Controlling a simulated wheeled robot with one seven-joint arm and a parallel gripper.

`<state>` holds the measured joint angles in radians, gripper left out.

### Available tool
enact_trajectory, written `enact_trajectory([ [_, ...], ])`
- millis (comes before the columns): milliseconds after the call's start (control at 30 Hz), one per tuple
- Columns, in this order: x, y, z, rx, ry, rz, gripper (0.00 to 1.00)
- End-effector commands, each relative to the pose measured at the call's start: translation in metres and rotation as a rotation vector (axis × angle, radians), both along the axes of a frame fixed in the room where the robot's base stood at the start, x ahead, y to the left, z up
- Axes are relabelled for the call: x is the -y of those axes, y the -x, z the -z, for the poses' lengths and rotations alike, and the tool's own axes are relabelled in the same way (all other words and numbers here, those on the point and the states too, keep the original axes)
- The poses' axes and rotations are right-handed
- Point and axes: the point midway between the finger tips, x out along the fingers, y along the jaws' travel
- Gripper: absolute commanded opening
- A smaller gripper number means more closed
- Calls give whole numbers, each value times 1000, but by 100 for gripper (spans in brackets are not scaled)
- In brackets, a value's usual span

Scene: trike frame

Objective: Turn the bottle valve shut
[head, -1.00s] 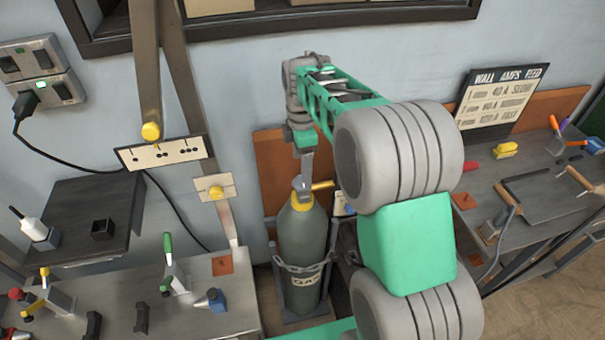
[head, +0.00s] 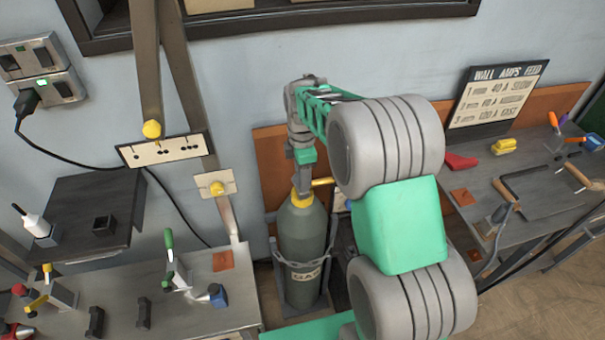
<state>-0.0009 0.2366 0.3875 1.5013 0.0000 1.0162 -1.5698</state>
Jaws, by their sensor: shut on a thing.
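The gas bottle (head: 302,250) stands upright, dark grey-green with a yellow collar (head: 301,201) at its neck, held by a chain. My gripper (head: 302,186) points down at the top of the bottle and is shut on the bottle valve there. The valve is mostly hidden by the gripper. A short yellow piece (head: 322,182) sticks out to the right beside the fingers. The fingertips are small and partly hidden, so their exact grip does not show.
A workbench with clamps (head: 180,278) stands at the left. Another bench (head: 540,190) at the right holds tools and a yellow block (head: 503,146). A plate with a yellow knob (head: 216,188) is left of the bottle. The wall is close behind.

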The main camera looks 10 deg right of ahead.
Motion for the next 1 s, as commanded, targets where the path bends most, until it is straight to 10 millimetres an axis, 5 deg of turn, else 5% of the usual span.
enact_trajectory([
  [400,0,0,0,0,0,0,12],
  [1000,0,0,0,0,0,214,12],
])
